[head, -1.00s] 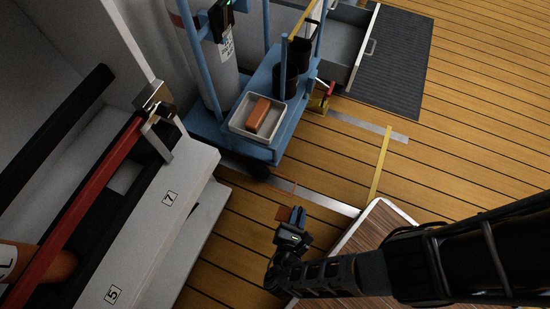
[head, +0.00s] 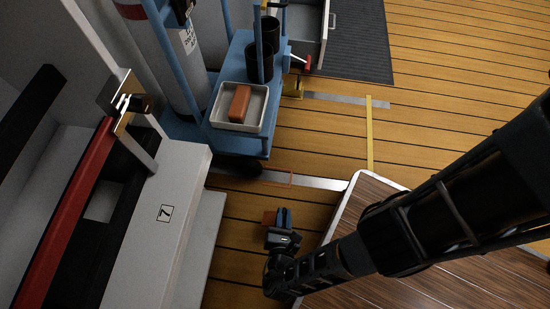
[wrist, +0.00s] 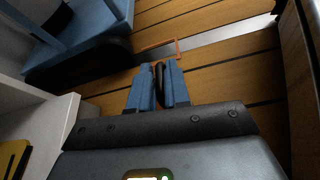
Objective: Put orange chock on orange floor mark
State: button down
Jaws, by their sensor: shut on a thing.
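The orange floor mark (head: 291,180) is a thin orange outline at the grey floor strip, near the cart's front end. It also shows in the wrist view (wrist: 177,48), just beyond the fingertips. My gripper (head: 284,216) is low over the planks, on the near side of the mark. Its blue fingers (wrist: 160,75) are closed around a thin dark piece. An orange patch, seemingly the orange chock (head: 268,217), shows beside the fingers in the head view.
A blue cart (head: 190,140) with a gas cylinder stands beyond the mark, carrying a white tray (head: 218,117) with a reddish-brown block (head: 240,103). A white step unit (head: 165,215) is left. A wood-topped surface (head: 350,215) is right. Planks between are clear.

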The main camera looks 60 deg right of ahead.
jog(key=r+b+x, duration=0.1)
jog(key=b+x, duration=0.1)
jog(key=x, duration=0.7)
jog(key=d+r+b+x, duration=0.1)
jog(key=b+x, duration=0.1)
jog(key=x, duration=0.7)
jog(key=shift+w+r, duration=0.25)
jog(key=shift+w, duration=0.05)
jog(key=c, duration=1.1)
grip_release()
jog(key=shift+s+r, duration=0.1)
